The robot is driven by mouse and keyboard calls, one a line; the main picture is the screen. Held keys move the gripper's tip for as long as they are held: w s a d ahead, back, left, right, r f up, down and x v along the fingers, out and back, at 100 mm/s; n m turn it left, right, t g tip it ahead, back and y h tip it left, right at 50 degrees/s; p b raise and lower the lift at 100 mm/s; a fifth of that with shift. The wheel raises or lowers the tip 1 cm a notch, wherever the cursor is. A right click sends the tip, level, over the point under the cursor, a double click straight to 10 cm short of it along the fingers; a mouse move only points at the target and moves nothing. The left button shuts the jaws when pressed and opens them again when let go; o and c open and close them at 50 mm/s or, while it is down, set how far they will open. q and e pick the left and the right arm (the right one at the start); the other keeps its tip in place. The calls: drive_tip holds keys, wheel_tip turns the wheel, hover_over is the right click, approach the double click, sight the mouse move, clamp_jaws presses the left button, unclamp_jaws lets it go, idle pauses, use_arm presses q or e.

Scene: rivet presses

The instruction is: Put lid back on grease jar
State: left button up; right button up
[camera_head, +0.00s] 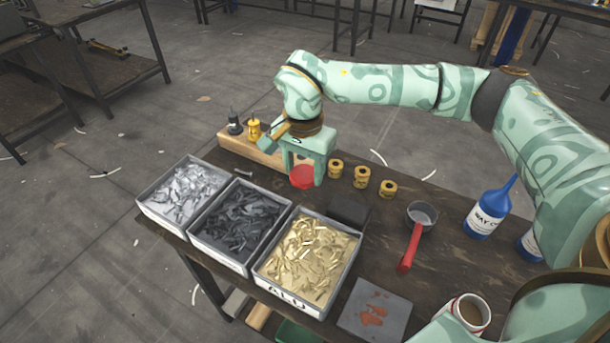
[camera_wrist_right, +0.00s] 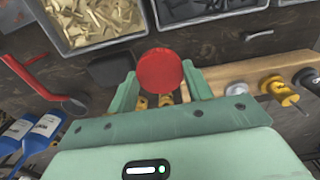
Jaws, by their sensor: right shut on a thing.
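My right gripper (camera_head: 304,168) hangs over the far left part of the workbench (camera_head: 365,255), behind the metal trays. It is shut on a round red lid (camera_head: 302,177). In the right wrist view the lid (camera_wrist_right: 160,70) sits between the two pale green fingers of the gripper (camera_wrist_right: 162,88). An open cup-like jar (camera_head: 469,312) with brown contents and a pale wall with red stands at the near right of the bench, well away from the lid. It looks like the grease jar. My left gripper is not in view.
Trays of metal pieces (camera_head: 309,262) line the bench's left edge. Brass spools (camera_head: 362,177), a dark block (camera_head: 349,210), a red-handled pan (camera_head: 415,235), a blue bottle (camera_head: 488,212) and a stained grey plate (camera_head: 374,311) lie between lid and jar. A wooden rack (camera_head: 238,148) stands behind.

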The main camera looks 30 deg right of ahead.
idle(0.3)
drive_tip(key=s+a+r+n, duration=0.1)
drive_tip(key=s+n, duration=0.5)
drive_tip(key=s, duration=0.1)
drive_tip(key=s+a+r+n, duration=0.1)
drive_tip(key=s+a+n, duration=0.1)
drive_tip(key=s+n, duration=0.4)
drive_tip(key=shift+s+a+r, duration=0.15)
drive_tip(key=shift+s+a, duration=0.1)
drive_tip(key=shift+s, duration=0.3)
